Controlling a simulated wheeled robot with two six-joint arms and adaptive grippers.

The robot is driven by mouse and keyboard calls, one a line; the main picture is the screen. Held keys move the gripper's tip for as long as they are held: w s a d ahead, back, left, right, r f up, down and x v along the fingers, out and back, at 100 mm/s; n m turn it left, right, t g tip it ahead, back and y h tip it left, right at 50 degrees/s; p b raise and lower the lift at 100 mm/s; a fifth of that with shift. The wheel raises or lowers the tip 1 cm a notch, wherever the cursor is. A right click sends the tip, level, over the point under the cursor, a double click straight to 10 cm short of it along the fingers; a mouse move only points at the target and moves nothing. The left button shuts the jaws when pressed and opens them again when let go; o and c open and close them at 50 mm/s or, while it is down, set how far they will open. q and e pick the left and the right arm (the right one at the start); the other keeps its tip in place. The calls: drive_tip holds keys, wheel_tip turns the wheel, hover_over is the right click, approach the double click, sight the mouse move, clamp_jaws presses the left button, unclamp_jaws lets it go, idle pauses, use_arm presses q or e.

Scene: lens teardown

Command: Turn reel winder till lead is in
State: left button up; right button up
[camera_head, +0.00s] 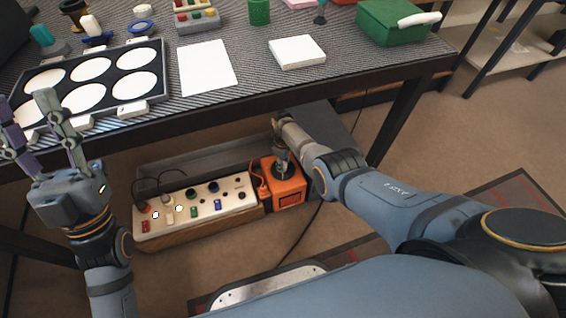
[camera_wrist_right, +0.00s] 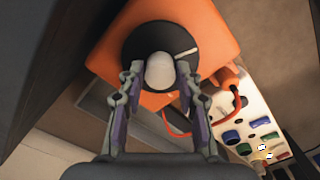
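The reel winder (camera_head: 285,188) is an orange box on the low shelf under the table. In the right wrist view the winder (camera_wrist_right: 200,30) has a black disc (camera_wrist_right: 137,42) on top with a pale tick mark and a rounded grey knob (camera_wrist_right: 160,72). My right gripper (camera_head: 281,150) reaches down to it. In the right wrist view my right gripper's fingertips (camera_wrist_right: 160,74) sit on both sides of the knob and appear to touch it. The orange lead (camera_head: 256,183) runs out beside the winder; it also shows in the wrist view (camera_wrist_right: 212,122). My left gripper (camera_head: 27,108) is open and empty, pointing up.
A cream panel (camera_head: 180,217) with coloured sockets and black cables stands left of the winder. The table's front edge (camera_head: 230,112) is above my right gripper. The table holds a black tray with white discs (camera_head: 92,70), a white sheet (camera_head: 206,67) and a green box (camera_head: 390,24).

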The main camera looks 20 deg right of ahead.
drive_tip(key=o, duration=0.3)
wheel_tip(320, 180, up, 12)
idle(0.6)
idle(0.4)
